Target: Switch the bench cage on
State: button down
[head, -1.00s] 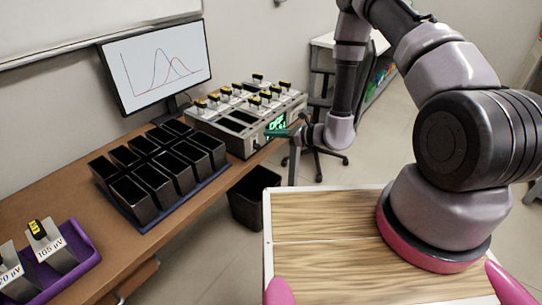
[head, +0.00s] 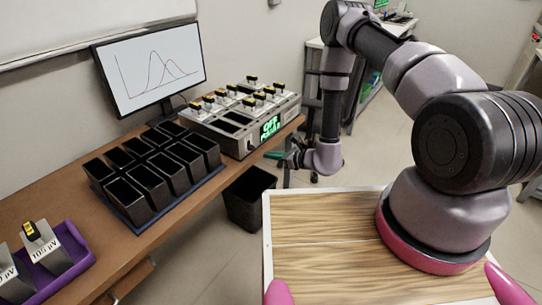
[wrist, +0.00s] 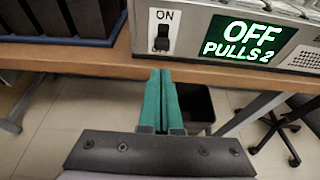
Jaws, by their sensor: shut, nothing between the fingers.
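The bench cage (head: 222,139) is a grey box on the bench with several yellow-tipped modules standing in its top. Its front panel also fills the top of the wrist view (wrist: 195,33). Its display (wrist: 250,42) glows green and reads "OFF" and "PULLS 2". A small black switch (wrist: 161,39) sits left of the display under the label "ON". My gripper (head: 273,155) has teal fingers and is shut and empty. In the wrist view its fingertips (wrist: 161,72) lie just below the switch, in front of the bench edge, apart from the panel.
A rack of black bins (head: 160,165) stands left of the cage, with a monitor (head: 150,65) behind. A purple tray (head: 72,250) with modules is at the near left. A black waste bin (head: 245,200) stands on the floor below the bench edge.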

aim_at(251, 148)
jog(key=x, duration=0.7)
